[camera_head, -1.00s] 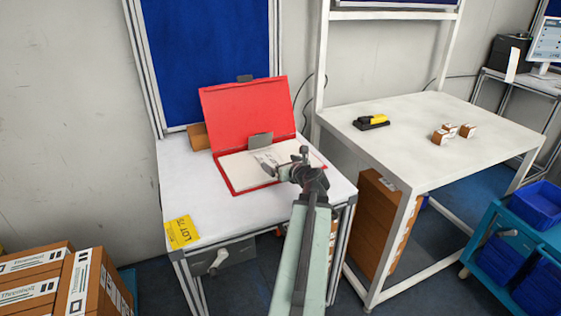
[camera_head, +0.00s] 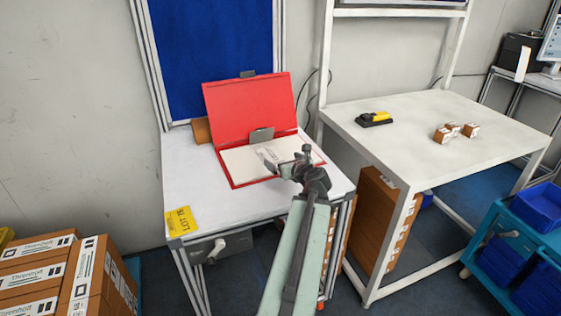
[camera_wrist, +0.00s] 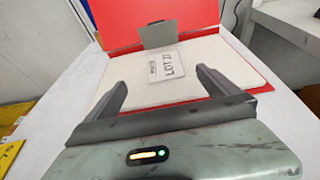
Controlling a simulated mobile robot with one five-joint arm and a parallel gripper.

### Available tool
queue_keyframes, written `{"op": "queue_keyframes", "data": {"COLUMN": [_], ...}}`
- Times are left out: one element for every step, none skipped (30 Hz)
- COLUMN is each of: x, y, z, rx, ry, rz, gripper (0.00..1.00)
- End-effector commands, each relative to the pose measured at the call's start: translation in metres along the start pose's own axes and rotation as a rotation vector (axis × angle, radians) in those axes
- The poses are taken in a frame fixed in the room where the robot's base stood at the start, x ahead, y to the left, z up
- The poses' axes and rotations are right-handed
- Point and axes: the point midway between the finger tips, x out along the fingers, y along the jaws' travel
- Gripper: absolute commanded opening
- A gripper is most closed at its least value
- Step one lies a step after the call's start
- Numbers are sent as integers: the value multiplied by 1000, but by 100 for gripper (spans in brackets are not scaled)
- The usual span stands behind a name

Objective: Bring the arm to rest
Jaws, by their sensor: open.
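My gripper (camera_head: 291,164) is over the front right part of the open red binder on the small white table in the head view. In the wrist view my gripper (camera_wrist: 158,88) has its two fingers wide apart with nothing between them. The red binder (camera_head: 250,105) stands open with its cover tilted up, and it also shows in the wrist view (camera_wrist: 125,25). A white label card (camera_wrist: 166,65) with "LOT" print lies on the binder's white pages, beyond the fingertips. I cannot tell the exact gap between the fingers and the pages.
The white table (camera_head: 215,215) carries a yellow LOT card (camera_head: 180,221) at its front left corner. A larger table (camera_head: 400,140) at right holds a yellow-black scanner (camera_head: 374,119) and small boxes (camera_head: 455,131). Brown cartons (camera_head: 95,280) stand at lower left, blue bins (camera_head: 538,207) at right.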

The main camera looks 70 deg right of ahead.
Motion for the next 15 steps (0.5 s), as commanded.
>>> {"op": "queue_keyframes", "data": {"x": [-1,-1,-2,-2,-2,-3,-3,-3,-3,-3,-3,-4,-4,-4,-2], "y": [-2,-3,-5,-6,-7,-8,-8,-9,-10,-10,-10,-10,-10,-10,-8], "z": [0,0,0,-1,-1,-1,-1,-1,-1,-1,-1,-1,-1,-1,-1], "rx": [1,1,2,2,3,3,3,3,4,4,4,4,4,4,3], "ry": [0,0,0,0,0,0,0,0,0,0,0,0,0,0,0], "rz": [-3,-4,-6,-8,-9,-10,-11,-12,-13,-13,-14,-14,-14,-14,-10], "gripper": [100,100,100,100,100,100,100,100,100,100,100,100,100,100,100]}}
